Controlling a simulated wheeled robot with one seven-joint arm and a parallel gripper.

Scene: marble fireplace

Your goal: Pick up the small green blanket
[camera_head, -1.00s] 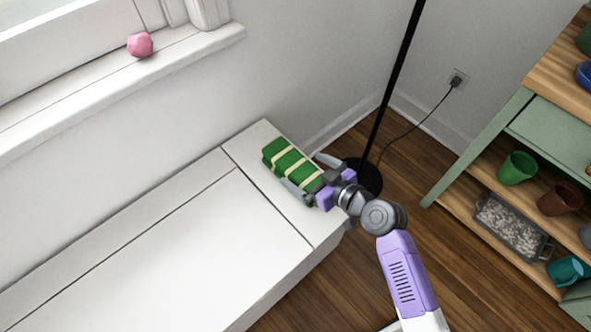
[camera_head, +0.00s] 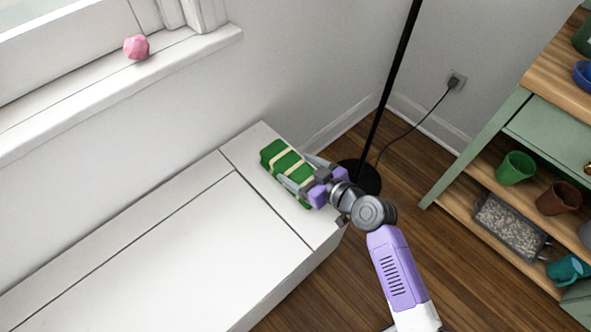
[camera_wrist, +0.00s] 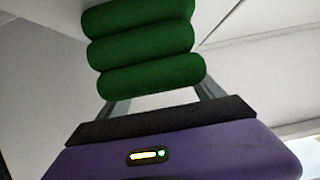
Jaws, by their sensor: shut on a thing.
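The small green blanket (camera_head: 279,160) is a folded or rolled bundle with pale cream bands. It is at the far right end of the white bench (camera_head: 190,250), near the wall. My gripper (camera_head: 297,177) is at the blanket's near right end, with its fingers on either side, shut on it. In the wrist view, the blanket (camera_wrist: 145,45) shows as several stacked green rolls between the grey fingers. I cannot tell whether the blanket still touches the bench.
A black lamp pole (camera_head: 392,90) with a round base (camera_head: 366,184) stands right beside my gripper. A pink faceted object (camera_head: 136,47) sits on the windowsill. A green and wood shelf (camera_head: 480,150) with pots stands at the right. The bench's left part is clear.

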